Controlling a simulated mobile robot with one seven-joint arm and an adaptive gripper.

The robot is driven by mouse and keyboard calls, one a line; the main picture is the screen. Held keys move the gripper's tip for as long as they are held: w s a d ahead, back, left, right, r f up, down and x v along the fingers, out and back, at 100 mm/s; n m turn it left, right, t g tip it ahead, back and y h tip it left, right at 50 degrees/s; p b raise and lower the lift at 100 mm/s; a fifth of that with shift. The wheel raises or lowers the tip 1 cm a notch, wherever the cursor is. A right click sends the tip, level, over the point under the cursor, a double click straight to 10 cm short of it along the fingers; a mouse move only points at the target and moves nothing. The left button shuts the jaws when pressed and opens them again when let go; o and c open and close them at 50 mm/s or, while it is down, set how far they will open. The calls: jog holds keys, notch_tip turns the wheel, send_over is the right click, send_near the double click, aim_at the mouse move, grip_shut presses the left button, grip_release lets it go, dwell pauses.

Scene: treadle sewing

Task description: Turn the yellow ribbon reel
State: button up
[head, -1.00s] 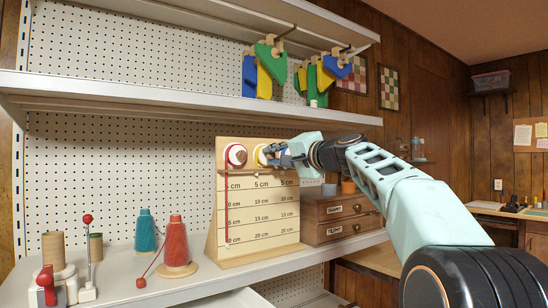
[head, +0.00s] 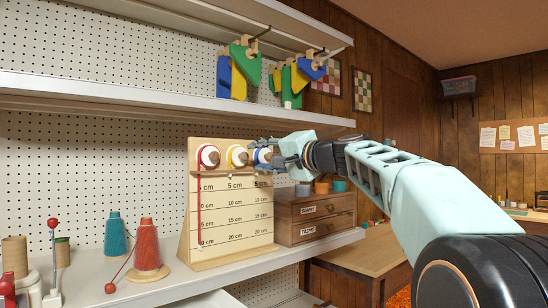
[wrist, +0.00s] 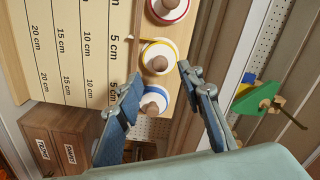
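The yellow ribbon reel (head: 236,156) is a white disc with a yellow rim and a wooden knob, in the middle of three reels atop an upright wooden measuring board. It also shows in the wrist view (wrist: 158,57). The red reel (head: 208,157) is on its left, with a red ribbon hanging down to near the 20 cm mark. The blue reel (wrist: 153,102) is on its right. My gripper (wrist: 159,77) is open and empty. Its fingers are spread either side of the blue reel, with the tips near the yellow reel. I cannot tell whether they touch anything.
Wooden drawers (head: 314,221) stand right of the board (head: 230,252). Red (head: 147,245) and teal (head: 115,233) thread cones stand to its left. An upper shelf (head: 180,108) runs above, with coloured wooden pieces (head: 240,70) hanging from pegs.

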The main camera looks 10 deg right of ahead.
jog(key=v, duration=0.5)
jog(key=shift+s+d, duration=0.2)
jog(key=shift+s, duration=0.05)
